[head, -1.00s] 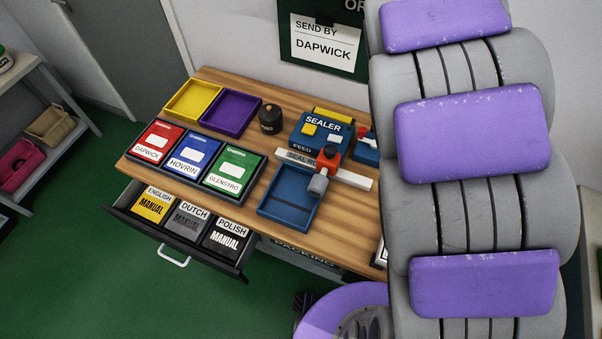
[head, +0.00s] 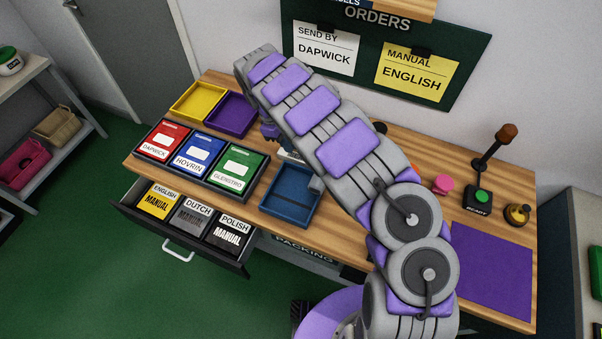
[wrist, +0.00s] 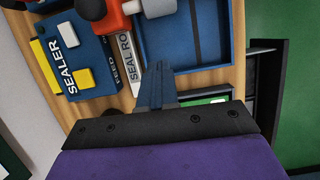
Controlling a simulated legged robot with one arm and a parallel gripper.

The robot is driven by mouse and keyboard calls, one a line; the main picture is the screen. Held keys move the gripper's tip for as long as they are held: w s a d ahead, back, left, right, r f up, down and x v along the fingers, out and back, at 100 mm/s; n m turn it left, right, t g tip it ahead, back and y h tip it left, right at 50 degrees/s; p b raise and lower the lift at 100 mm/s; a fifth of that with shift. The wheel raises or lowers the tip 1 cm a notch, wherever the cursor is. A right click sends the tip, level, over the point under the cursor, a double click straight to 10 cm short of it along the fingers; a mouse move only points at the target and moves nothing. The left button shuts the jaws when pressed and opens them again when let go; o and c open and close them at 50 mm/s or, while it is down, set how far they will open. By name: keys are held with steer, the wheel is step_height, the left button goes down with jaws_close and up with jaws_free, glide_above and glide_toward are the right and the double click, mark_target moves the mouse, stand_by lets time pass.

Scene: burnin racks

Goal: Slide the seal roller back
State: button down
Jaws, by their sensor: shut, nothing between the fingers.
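The seal roller (wrist: 115,16), a red-orange carriage with a grey cylinder, sits at the top of the wrist view on a pale rail (wrist: 130,68) lettered "SEAL RO…". The blue sealer (wrist: 72,62) with yellow pads lies left of the rail. The blue tray (wrist: 182,38) lies to the right. My gripper (wrist: 158,72) is shut and empty, its fingertips between the rail and the tray, apart from the roller carriage in the picture. In the head view my arm hides the sealer and most of the roller; the blue tray (head: 283,210) shows.
Red, blue and green boxes in a black rack (head: 236,193) stand left of the tray. Yellow (head: 176,113) and purple (head: 213,130) trays lie behind. An open drawer (head: 235,262) holds manuals. A purple mat (head: 490,265) and a lever (head: 492,145) are at right.

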steer(key=x, duration=0.3)
steer(key=a+b+x, duration=0.1)
steer(key=x, duration=0.6)
steer(key=shift+s+a+f, duration=0.15)
steer(key=shift+s+f, duration=0.15)
steer(key=shift+f, duration=0.3)
steer(key=d, duration=0.2)
steer(key=shift+s+d+b, duration=0.25)
steer(key=shift+s+b, duration=0.05)
steer(key=shift+s, duration=0.1)
steer(key=shift+s+d+f, duration=0.1)
steer(key=shift+s+d, duration=0.1)
steer(key=shift+d, duration=0.4)
